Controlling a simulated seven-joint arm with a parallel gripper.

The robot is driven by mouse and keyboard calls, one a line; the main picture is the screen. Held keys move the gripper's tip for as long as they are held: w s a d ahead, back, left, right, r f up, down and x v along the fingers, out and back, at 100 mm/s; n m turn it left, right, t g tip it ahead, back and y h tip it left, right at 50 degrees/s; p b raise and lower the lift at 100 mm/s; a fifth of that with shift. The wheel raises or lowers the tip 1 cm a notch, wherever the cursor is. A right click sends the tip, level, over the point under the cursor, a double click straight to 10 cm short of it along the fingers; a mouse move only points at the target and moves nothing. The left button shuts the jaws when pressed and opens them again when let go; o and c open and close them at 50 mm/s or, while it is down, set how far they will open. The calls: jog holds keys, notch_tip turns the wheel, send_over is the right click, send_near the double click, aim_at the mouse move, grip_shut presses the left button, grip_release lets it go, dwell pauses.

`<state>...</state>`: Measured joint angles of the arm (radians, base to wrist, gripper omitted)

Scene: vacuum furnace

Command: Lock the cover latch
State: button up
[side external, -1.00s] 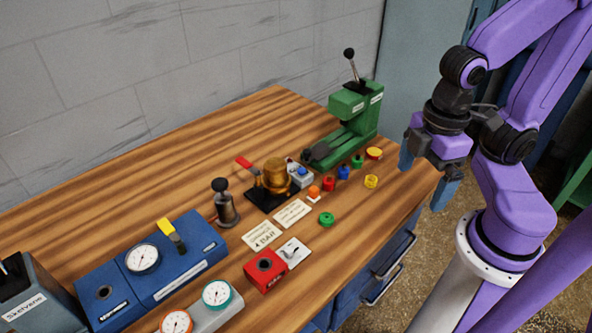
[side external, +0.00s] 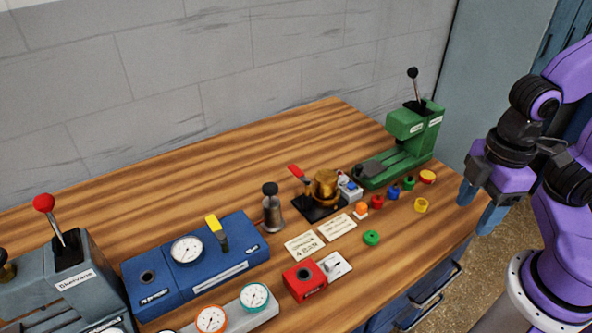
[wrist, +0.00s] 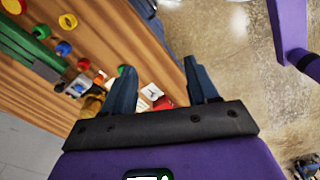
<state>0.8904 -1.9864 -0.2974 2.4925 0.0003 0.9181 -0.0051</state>
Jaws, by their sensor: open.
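A brass domed cover (side external: 326,186) sits on a black base (side external: 314,211) in the middle of the bench. A latch lever with a red handle (side external: 296,171) stands at its left, with the handle tilted up to the left. Whether the latch is engaged cannot be told. My gripper (side external: 479,207) is open and empty, fingers down, beyond the bench's right edge and well apart from the cover. In the wrist view my gripper's open fingers (wrist: 159,85) show, with the brass cover (wrist: 92,104) partly hidden behind the left finger.
A green lever press (side external: 413,138) stands behind the cover, to its right. A small grey block with a blue top (side external: 349,187) stands close beside the cover. Several coloured caps, two label cards (side external: 306,246), a red block (side external: 303,281) and a blue gauge box (side external: 190,264) occupy the front. The back left is clear.

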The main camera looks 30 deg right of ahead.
jog(key=shift+w+a+r, duration=0.2)
jog(key=shift+w+a, duration=0.35)
jog(key=shift+w, duration=0.05)
jog(key=shift+w+a+r, duration=0.2)
jog(key=shift+w+a, duration=0.3)
jog(key=shift+w, duration=0.05)
grip_shut()
jog(key=w+a+r+n+h, duration=0.1)
jog(key=w+a+n, duration=0.1)
jog(key=w+a, duration=0.6)
jog(key=w+a+r+n+h, duration=0.1)
jog(key=w+a+r, duration=0.1)
jog(key=w+a, duration=0.65)
jog(key=w+a+f+n+h, duration=0.1)
jog(key=w+a+f, duration=0.1)
jog(key=w, duration=0.7)
jog(key=w+a+f+n+h, duration=0.1)
jog(key=w+f, duration=0.2)
jog(key=w, duration=0.7)
jog(key=shift+a+h, duration=0.35)
jog(key=shift+h, duration=0.05)
